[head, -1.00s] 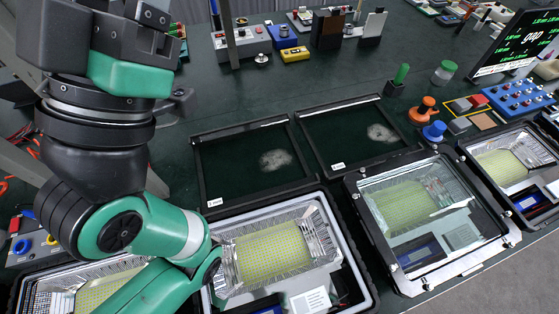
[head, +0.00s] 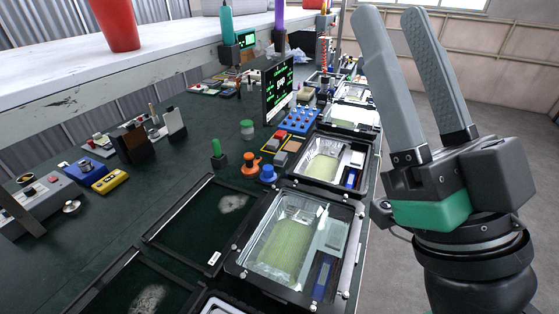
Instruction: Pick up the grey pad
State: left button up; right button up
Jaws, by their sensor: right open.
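A small group of square pads lies on the dark green bench, near the middle of the head view. One grey pad (head: 280,158) lies at the near side of the group, by the blue knob. A second greyish pad (head: 268,143) lies behind it, beside a red pad (head: 281,134) and a tan-looking pad (head: 293,146). They are small, so their edges are hard to tell. My right gripper (head: 392,14) is raised at the right, fingers pointing up, open and empty, well apart from the pads. My left gripper is out of view.
An orange knob (head: 251,161) and a blue knob (head: 267,174) stand in front of the pads. A blue studded block (head: 298,119) and a black screen (head: 277,90) are behind. Open floodlight housings (head: 233,262) line the bench's right edge. A white shelf (head: 60,90) overhangs at upper left.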

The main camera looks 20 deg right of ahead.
jog(key=shift+o, duration=0.2)
jog(key=o, duration=0.7)
